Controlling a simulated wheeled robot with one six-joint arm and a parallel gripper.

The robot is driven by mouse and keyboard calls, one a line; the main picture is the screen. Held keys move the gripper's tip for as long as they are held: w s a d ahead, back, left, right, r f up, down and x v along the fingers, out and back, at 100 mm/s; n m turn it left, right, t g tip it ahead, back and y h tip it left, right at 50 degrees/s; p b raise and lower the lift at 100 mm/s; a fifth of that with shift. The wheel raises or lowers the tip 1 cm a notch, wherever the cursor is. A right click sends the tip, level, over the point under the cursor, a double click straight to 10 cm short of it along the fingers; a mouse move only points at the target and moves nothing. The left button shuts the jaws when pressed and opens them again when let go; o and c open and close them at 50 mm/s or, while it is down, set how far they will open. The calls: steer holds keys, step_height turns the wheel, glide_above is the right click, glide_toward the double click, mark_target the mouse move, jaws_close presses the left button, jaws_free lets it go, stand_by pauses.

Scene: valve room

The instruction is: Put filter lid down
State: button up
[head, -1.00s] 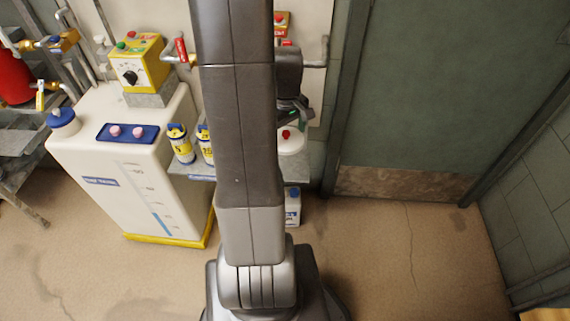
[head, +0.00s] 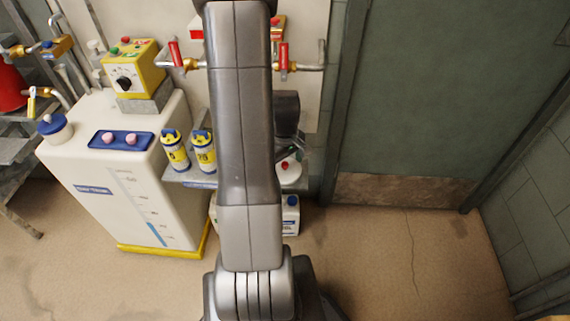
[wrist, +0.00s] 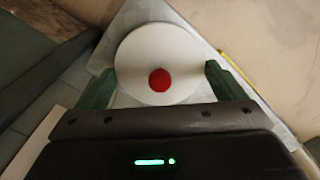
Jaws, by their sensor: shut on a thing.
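The filter lid (wrist: 140,85) is a white disc with a red knob. In the wrist view it sits between the two green fingers of my gripper (wrist: 163,88), which is shut on it. A light grey shelf (wrist: 195,25) lies beneath it; I cannot tell whether they touch. In the head view the lid (head: 292,178) shows at the right end of the shelf (head: 190,181), partly hidden by my arm. My gripper's fingers are mostly hidden there.
Two yellow-and-white canisters (head: 174,155) stand on the shelf to the left. A white jug (head: 290,218) is on the floor below. A large white tank (head: 120,195) with a yellow control box (head: 130,68) stands further left. Red-handled valves (head: 283,58) are on the wall behind.

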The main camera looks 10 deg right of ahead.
mark_target(285, 163)
steer(key=shift+f, duration=0.15)
steer(key=o, duration=0.7)
step_height(285, 163, up, 12)
steer(key=shift+r+p, duration=0.2)
steer(key=shift+p, duration=1)
